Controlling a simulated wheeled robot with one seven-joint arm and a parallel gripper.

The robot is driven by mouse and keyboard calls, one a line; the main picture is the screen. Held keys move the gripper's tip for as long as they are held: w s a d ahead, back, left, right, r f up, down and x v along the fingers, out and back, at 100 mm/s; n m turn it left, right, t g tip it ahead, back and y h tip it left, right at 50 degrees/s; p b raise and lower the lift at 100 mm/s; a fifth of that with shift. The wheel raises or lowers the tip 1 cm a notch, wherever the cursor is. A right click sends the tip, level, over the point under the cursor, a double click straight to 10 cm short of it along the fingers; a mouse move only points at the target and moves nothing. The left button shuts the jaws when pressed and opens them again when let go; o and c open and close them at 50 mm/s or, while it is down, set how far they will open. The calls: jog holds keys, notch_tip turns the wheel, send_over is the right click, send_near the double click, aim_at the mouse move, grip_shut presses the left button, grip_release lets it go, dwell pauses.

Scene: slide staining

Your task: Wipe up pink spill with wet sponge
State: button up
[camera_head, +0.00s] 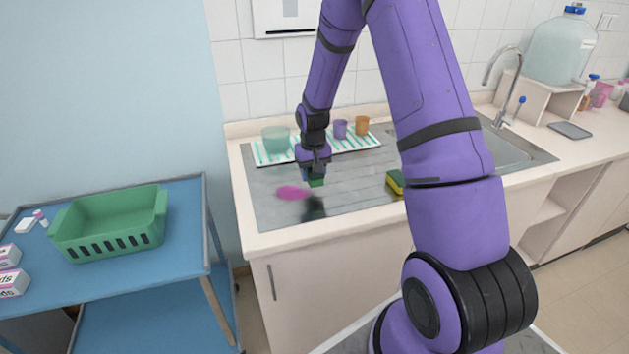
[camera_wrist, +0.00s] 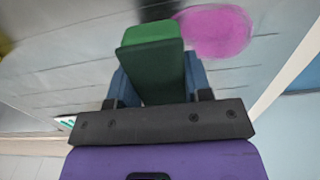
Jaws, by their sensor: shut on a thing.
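The pink spill (camera_head: 292,192) is a flat oval patch on the grey metal drainboard (camera_head: 350,188). It also shows in the wrist view (camera_wrist: 216,31), just beyond and to the right of the held sponge. My gripper (camera_head: 315,174) is shut on a green sponge (camera_head: 316,182), which fills the space between the fingers in the wrist view (camera_wrist: 152,70). The sponge is just right of the spill and looks held above the drainboard, with a dark shadow below it. I cannot tell from these frames whether the sponge is wet.
A yellow and green sponge (camera_head: 395,182) lies on the drainboard to the right. A faucet (camera_head: 504,85) stands right; a blue cart (camera_head: 180,255) with a green basket (camera_head: 110,225) stands left.

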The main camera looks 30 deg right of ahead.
jog(key=shift+r, duration=2.2)
